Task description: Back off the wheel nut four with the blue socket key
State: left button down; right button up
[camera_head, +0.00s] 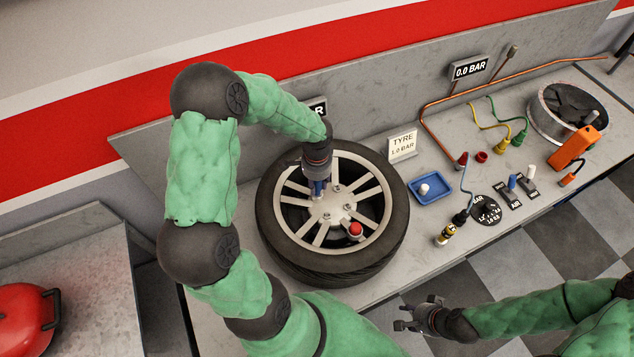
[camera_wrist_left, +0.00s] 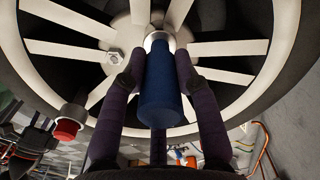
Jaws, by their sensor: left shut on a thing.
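My left gripper (camera_head: 317,181) is above the wheel (camera_head: 374,255), shut on the blue socket key (camera_head: 318,188). In the left wrist view the blue key (camera_wrist_left: 162,85) sits between both fingers. Its silver far end (camera_wrist_left: 157,38) points at the wheel's hub; I cannot tell whether it sits over a nut. Several wheel nuts surround the hub, one of them (camera_wrist_left: 114,57) bare in the left wrist view. I see no number marking nut four. A red-topped piece (camera_head: 355,229) stands at the rim's lower right. My right gripper (camera_head: 405,318) is open and empty, right of the wheel.
A blue tray (camera_head: 440,195) holding a small white piece lies right of the wheel. Beyond it are hoses, a dial (camera_head: 486,209), switches, an orange tool (camera_head: 573,147) and a round drum (camera_head: 567,105). Checkered floor lies before the bench.

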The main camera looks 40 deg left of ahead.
pick_arm(q)
jog(key=shift+r, duration=0.25)
jog(key=shift+r+p, duration=1.5)
jog(key=shift+r, duration=0.4)
jog(key=shift+r+p, duration=1.45)
jog(key=shift+r, duration=0.6)
jog(key=shift+f, duration=0.1)
